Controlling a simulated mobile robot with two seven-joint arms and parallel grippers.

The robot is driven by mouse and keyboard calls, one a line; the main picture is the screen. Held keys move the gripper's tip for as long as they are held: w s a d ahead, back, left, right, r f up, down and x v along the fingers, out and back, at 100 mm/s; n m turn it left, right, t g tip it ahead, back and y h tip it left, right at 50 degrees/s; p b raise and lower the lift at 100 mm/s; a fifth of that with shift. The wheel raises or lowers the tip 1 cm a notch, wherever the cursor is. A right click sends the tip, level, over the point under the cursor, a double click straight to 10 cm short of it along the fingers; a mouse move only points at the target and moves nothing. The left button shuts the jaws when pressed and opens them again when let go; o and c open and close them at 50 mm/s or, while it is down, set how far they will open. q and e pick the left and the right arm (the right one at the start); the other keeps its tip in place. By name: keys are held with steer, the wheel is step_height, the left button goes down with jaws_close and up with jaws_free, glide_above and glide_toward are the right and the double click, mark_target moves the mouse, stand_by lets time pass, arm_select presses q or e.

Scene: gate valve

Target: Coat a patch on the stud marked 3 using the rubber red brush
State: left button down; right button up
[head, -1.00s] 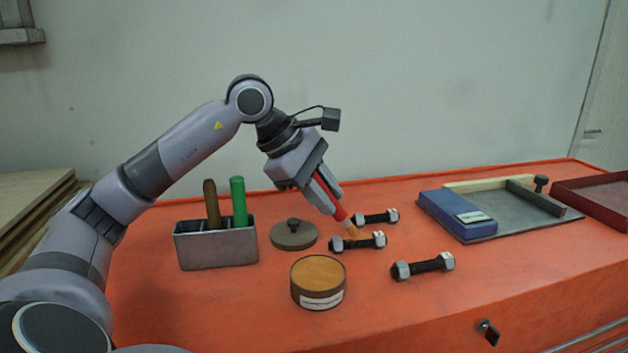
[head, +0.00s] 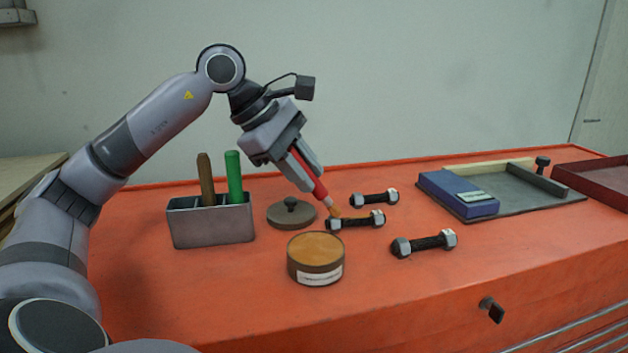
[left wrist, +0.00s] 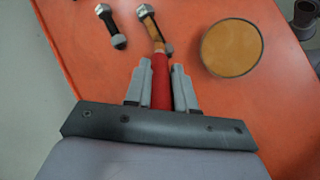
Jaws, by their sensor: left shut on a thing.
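My left gripper (head: 307,175) is shut on the red brush (head: 318,190), which points down and to the right. The red handle also shows between the fingers in the left wrist view (left wrist: 161,80). Its tan tip (head: 335,211) is at the left end of the middle stud (head: 355,220), close to the nut there; I cannot tell whether it touches. A second stud (head: 374,198) lies behind and a third stud (head: 424,243) lies in front to the right. No number is legible on any stud. An open tin (head: 316,272) of tan paste stands in front of the middle stud.
A grey holder (head: 211,228) with a brown handle (head: 206,180) and a green handle (head: 235,178) stands left. A round lid (head: 291,214) lies beside the brush. A blue box (head: 458,194) sits on a grey tray (head: 520,200) at right, near a dark red tray (head: 598,182).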

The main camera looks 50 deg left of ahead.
stand_by(0.4)
arm_select(q)
step_height(320, 180, up, 4)
steer(key=p, duration=0.4)
steer(key=shift+f, duration=0.1)
steer(key=shift+r+p, duration=1.1)
step_height(320, 180, up, 3)
steer(key=p, duration=0.3)
steer(key=shift+r, duration=0.1)
